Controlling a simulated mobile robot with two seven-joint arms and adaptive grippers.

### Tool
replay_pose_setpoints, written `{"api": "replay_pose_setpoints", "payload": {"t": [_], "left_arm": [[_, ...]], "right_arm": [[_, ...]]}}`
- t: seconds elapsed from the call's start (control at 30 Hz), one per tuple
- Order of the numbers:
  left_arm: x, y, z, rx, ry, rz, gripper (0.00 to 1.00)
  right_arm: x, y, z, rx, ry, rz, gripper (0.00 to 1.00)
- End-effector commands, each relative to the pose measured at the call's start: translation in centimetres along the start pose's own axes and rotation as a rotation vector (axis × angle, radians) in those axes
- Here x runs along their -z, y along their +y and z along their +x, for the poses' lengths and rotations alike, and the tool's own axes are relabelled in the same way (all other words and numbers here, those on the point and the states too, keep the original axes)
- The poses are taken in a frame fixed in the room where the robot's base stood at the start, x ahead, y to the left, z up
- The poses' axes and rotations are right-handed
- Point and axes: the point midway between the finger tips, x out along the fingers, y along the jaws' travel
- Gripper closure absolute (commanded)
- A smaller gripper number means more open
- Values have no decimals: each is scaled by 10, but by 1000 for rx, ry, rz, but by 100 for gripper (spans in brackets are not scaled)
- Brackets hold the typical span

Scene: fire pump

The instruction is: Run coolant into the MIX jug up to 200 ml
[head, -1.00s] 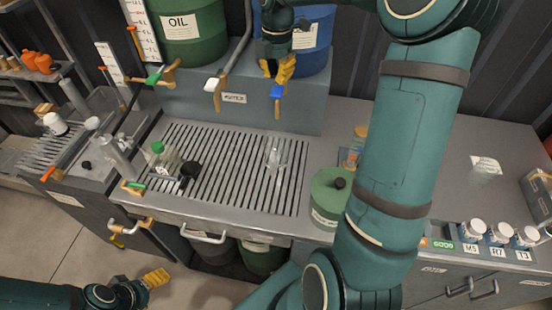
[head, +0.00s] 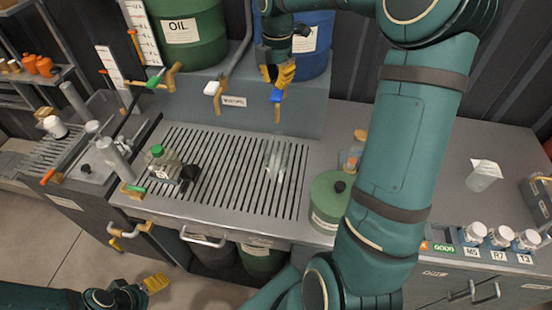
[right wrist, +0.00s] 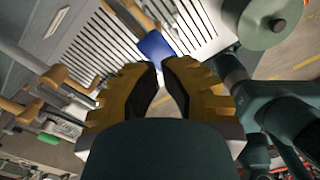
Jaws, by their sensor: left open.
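A blue drum (head: 315,45) stands on the raised ledge. Its tap has a blue handle (head: 277,96) above the drain grating. My right gripper (head: 278,80) is just above this handle, fingertips close together. In the right wrist view the blue handle (right wrist: 156,44) lies right at the fingertips; I cannot tell whether they grip it. A clear jug (head: 276,160) stands upright on the grating under this tap. Its marking and liquid level are not readable, and I cannot tell whether anything is flowing. My left gripper (head: 156,283) is open and empty at the lower left, away from the bench.
A green OIL drum (head: 190,35) stands left of the blue one. A small green-capped bottle (head: 160,162) is on the grating's left. A round green canister (head: 328,200) stands right of the grating. Another clear jug (head: 484,176) and several small jars (head: 500,236) are farther right.

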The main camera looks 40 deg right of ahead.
Motion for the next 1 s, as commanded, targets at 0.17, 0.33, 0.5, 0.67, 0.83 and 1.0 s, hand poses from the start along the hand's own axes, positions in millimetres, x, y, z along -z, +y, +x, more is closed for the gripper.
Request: {"api": "replay_pose_setpoints", "payload": {"t": [0.17,0.33,0.5,0.67,0.83,1.0], "left_arm": [[0,0,0,0,0,0,29],[0,0,0,0,0,0,29],[0,0,0,0,0,0,29],[0,0,0,0,0,0,29],[0,0,0,0,0,0,29],[0,0,0,0,0,0,29]], "right_arm": [[0,0,0,0,0,0,100],[0,0,0,0,0,0,100],[0,0,0,0,0,0,100],[0,0,3,0,0,0,100],[0,0,8,1,0,0,100],[0,0,13,2,0,0,100]]}}
